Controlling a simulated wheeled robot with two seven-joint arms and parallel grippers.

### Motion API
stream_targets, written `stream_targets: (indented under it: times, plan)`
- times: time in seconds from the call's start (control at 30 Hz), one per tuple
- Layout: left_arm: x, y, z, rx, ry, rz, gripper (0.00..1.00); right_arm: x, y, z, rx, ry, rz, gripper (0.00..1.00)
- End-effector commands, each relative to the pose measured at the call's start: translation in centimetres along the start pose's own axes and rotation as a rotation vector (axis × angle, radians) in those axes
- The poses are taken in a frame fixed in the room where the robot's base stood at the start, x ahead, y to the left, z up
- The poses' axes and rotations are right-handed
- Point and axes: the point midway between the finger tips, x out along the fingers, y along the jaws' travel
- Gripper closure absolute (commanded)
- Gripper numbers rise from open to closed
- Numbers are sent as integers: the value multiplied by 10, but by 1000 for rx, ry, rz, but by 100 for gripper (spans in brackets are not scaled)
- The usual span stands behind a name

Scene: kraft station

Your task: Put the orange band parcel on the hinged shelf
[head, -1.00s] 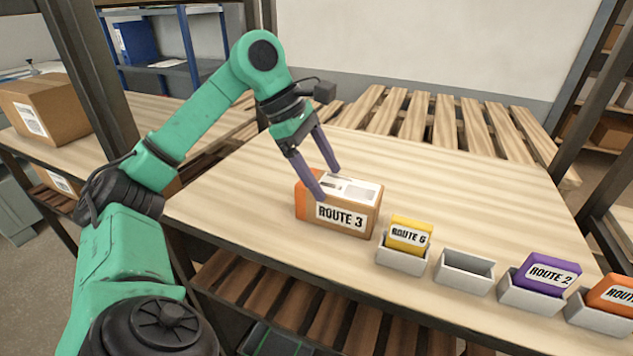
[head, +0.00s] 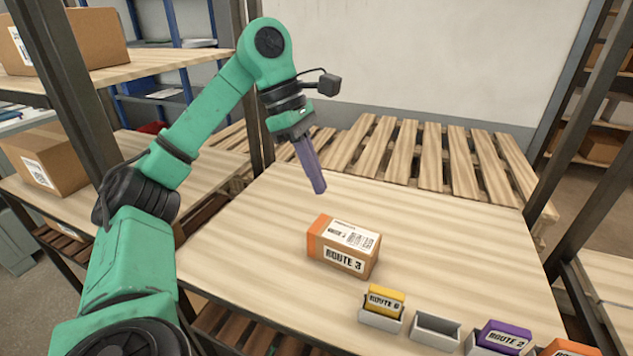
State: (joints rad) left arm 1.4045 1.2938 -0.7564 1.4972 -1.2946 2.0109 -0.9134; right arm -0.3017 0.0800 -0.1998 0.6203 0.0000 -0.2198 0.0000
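The orange band parcel (head: 343,247) is a brown box with an orange strip at its left end, a ROUTE 3 label on its front and a white label on top. It lies flat on the wooden table, and nothing holds it. My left gripper (head: 319,188) is above and behind the parcel, apart from it, fingers pointing down. Its fingers overlap in this view, so their gap is hidden. An upper wooden shelf (head: 150,66) is at the upper left; I cannot tell whether it is the hinged one. My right gripper is not in view.
Small grey trays hold a yellow ROUTE 6 card (head: 385,300), a purple ROUTE 2 card (head: 504,337) and an orange card (head: 570,348); one tray (head: 436,330) is empty. Brown boxes stand on the left shelving (head: 45,160). A dark post (head: 65,90) stands beside my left arm. Slatted wood lies behind the table.

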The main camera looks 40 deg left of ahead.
Motion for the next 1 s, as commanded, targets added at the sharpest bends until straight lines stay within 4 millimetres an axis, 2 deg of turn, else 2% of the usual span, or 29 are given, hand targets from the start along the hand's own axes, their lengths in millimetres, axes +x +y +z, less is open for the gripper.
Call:
stream_targets:
  times: [0.13, 0.17, 0.3, 0.37, 0.73, 1.0]
  plan:
    - [1, 0, 0, 0, -1, 1, 100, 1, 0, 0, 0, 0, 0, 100]
    - [1, 0, 0, 0, -1, 1, 95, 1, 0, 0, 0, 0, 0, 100]
    - [0, 0, 0, 0, -2, 1, 42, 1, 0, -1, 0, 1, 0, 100]
    - [0, 0, 0, 0, -2, 2, 20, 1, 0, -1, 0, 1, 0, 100]
    - [-2, 0, 0, 1, -2, 3, 20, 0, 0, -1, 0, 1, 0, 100]
    - [-30, 0, 1, 1, -5, 8, 20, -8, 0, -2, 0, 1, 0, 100]
